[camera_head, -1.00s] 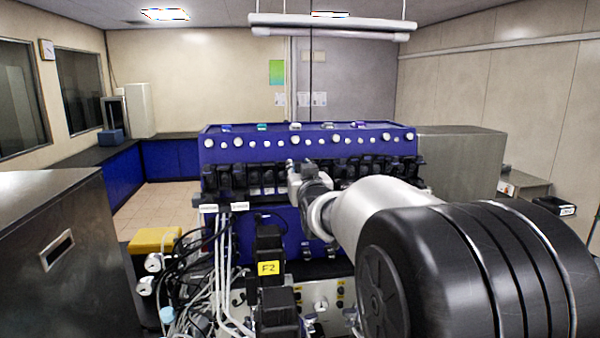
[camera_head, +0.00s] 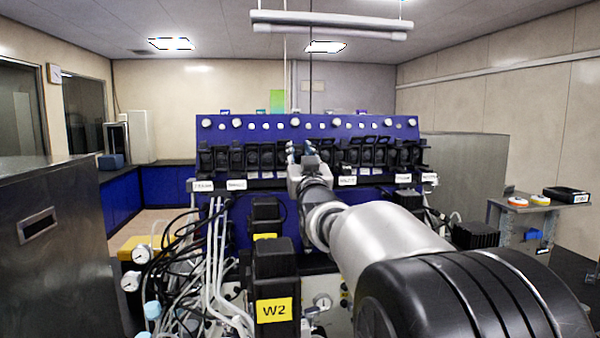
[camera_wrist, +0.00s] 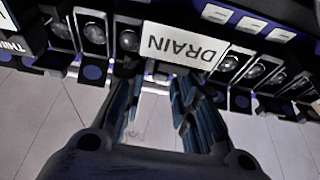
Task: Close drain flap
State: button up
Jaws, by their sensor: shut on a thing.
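A white label reading DRAIN (camera_wrist: 187,45) appears upside down in the wrist view, on a dark row of square flap-like units. My gripper (camera_wrist: 155,82) has its two blue-grey fingers just below that label, shut on a small part there, which I take to be the drain flap. The fingertips and label edge mostly hide that part, so its angle cannot be told. In the head view my gripper (camera_head: 303,152) reaches the middle of the black row (camera_head: 375,157) on the blue bioreactor panel (camera_head: 345,125). My wrist hides the flap there.
Black pump blocks, one with a yellow W2 label (camera_head: 274,310), stand in front of the panel. Cables and hoses (camera_head: 205,265) hang at the left. Metal cabinets (camera_head: 45,220) flank both sides. A small side table (camera_head: 535,208) stands at the right.

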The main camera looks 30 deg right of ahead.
jog(key=shift+b, duration=0.35)
jog(key=o, duration=0.7)
jog(key=v, duration=1.2)
jog(key=shift+f, duration=0.25)
